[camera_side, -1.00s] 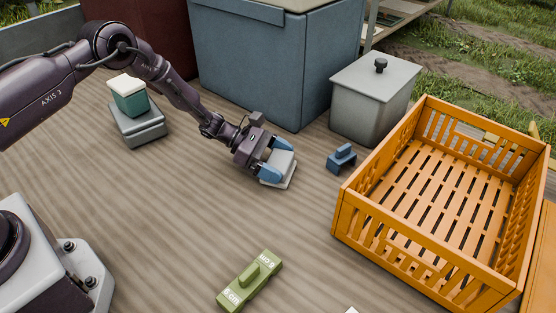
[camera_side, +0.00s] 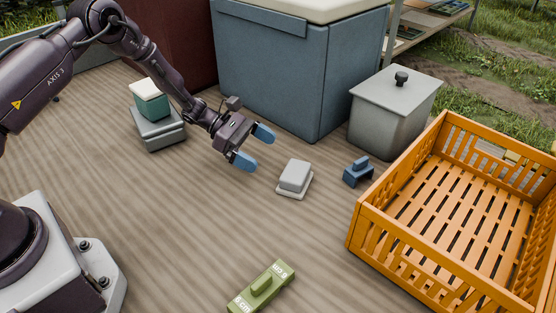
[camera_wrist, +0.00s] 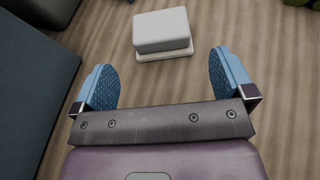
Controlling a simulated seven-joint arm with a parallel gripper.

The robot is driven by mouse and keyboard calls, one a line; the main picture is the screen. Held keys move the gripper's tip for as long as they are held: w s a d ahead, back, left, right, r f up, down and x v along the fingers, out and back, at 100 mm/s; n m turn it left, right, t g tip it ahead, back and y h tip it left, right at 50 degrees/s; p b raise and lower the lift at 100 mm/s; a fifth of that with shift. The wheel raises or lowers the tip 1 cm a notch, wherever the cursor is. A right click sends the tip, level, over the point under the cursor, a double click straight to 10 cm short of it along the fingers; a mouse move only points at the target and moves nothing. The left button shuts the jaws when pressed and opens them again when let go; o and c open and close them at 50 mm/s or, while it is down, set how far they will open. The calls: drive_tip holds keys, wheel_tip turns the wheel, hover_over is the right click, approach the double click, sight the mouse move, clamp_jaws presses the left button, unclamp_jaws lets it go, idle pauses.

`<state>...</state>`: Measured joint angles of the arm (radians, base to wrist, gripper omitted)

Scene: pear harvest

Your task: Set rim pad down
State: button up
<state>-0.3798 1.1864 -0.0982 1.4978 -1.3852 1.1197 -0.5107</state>
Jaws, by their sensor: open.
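The rim pad, which I take to be the pale grey block on a thin off-white base (camera_side: 294,178), lies flat on the wooden table. It also shows in the wrist view (camera_wrist: 161,31), just beyond my fingertips and between their lines. My gripper (camera_side: 254,148) is open, with its two blue fingers spread apart. It is up and to the left of the pad in the side view and apart from it. In the wrist view the space between the fingers (camera_wrist: 160,65) is empty.
A blue notched block (camera_side: 358,172) and an orange slatted crate (camera_side: 400,232) are right of the pad. A grey lidded bin (camera_side: 388,125) and a large blue box (camera_side: 290,75) stand behind. A green gauge block (camera_side: 262,287) lies in front. A green-and-white block (camera_side: 151,103) sits on a grey stand (camera_side: 158,133).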

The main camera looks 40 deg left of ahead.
drive_tip(key=shift+v, duration=1.1)
drive_tip(key=s+d+r+m+g+y, duration=0.2)
drive_tip(key=s+r+m, duration=0.35)
drive_tip(key=r, duration=0.35)
drive_tip(key=s+d+r+m+g+y, duration=0.2)
drive_tip(key=s+r+m+y, duration=0.15)
drive_tip(key=r+m, duration=0.45)
drive_tip(key=s+a+r+m+t+y, duration=0.1)
drive_tip(key=s+r+m+t+y, duration=0.1)
drive_tip(key=s, duration=0.7)
drive_tip(key=s+a+r+m+t+y, duration=0.2)
drive_tip(key=s+r+m+y, duration=0.3)
drive_tip(key=s+r+m, duration=0.2)
drive_tip(key=s+r, duration=0.2)
drive_tip(key=s, duration=0.1)
drive_tip(key=shift+r+t, duration=0.3)
